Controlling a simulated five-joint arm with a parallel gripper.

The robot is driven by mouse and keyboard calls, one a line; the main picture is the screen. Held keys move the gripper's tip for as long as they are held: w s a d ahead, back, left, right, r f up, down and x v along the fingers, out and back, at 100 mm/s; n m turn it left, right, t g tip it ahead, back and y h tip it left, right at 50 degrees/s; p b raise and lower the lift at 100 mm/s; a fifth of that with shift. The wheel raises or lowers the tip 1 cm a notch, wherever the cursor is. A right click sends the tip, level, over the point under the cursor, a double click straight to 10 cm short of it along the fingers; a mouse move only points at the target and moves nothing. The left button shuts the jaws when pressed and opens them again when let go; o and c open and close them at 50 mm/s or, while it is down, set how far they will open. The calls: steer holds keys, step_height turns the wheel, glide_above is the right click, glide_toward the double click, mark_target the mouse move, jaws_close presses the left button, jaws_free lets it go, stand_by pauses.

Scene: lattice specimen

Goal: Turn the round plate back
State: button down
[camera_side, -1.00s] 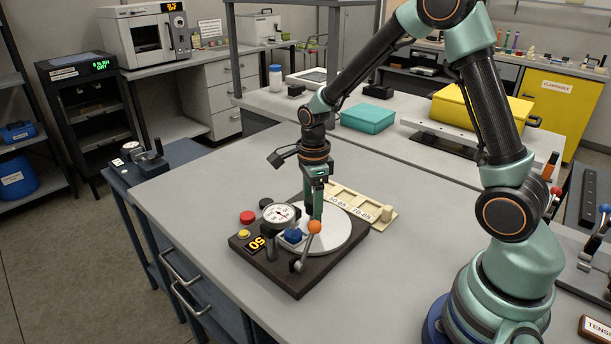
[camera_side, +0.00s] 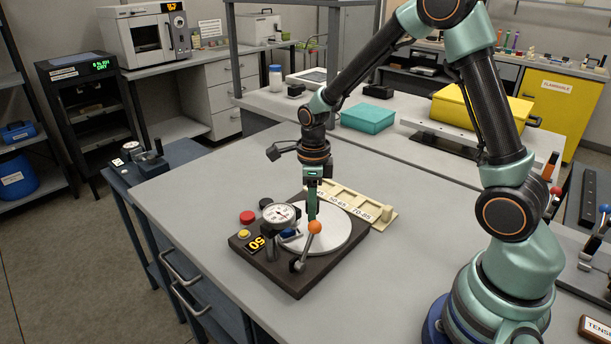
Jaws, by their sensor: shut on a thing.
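The round plate (camera_side: 338,236) is a pale disc lying flat on a dark base (camera_side: 298,283). My gripper (camera_side: 312,214) points straight down over the plate, left of its middle. It is shut, with its tips low at the plate; the part of the plate between them is hidden behind an orange ball (camera_side: 315,227) on a lever.
A cream tray with labelled compartments (camera_side: 383,215) lies behind the plate. The bench top left of the base is clear.

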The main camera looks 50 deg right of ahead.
steer(key=shift+m, duration=3.1)
steer(key=c, duration=0.5)
jaws_free()
steer(key=shift+r, duration=0.1)
steer(key=shift+r, duration=2.65)
